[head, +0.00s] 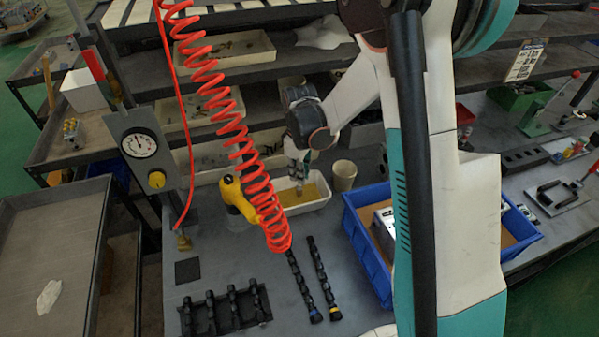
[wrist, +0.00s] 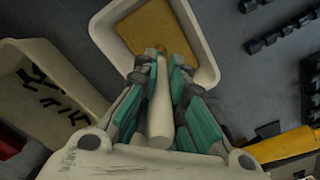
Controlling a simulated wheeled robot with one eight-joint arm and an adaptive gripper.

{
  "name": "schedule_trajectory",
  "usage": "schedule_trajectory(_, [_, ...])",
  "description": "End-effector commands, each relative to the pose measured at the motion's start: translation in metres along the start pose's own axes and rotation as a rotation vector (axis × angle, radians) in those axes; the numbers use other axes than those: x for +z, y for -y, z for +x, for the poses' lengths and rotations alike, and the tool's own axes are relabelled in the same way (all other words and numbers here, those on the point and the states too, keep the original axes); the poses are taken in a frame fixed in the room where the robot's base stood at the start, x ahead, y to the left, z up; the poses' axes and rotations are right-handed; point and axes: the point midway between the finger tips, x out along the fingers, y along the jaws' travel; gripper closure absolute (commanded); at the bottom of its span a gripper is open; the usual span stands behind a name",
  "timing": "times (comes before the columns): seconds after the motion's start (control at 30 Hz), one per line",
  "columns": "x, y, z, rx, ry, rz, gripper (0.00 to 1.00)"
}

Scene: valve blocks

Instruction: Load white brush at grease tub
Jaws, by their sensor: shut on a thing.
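The grease tub (head: 318,204) is a white tray with a yellow-brown layer of grease inside, on the grey bench; it also shows at the top of the wrist view (wrist: 207,45). My gripper (head: 299,176) is over the tub. In the wrist view my gripper (wrist: 162,65) is shut on the white brush (wrist: 160,108), a pale rod lying between the teal fingers. The brush's far end points into the tub over the grease. I cannot tell whether its tip touches the grease.
A cream cup (head: 344,175) stands right of the tub. A yellow tool (head: 236,196) and a red coiled hose (head: 255,170) are on the left. A blue crate (head: 368,258) stands at right. Two black shafts (head: 322,280) and a black rack (head: 225,312) lie in front.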

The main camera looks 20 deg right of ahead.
Motion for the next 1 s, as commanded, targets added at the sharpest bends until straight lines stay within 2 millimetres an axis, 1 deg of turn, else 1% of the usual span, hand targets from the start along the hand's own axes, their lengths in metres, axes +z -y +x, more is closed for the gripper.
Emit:
schedule_trajectory(0.67, [0.0000,0.0000,0.0079,0.000,0.000,0.000,1.00])
schedule_trajectory(1.0, [0.0000,0.0000,0.0074,0.000,0.000,0.000,1.00])
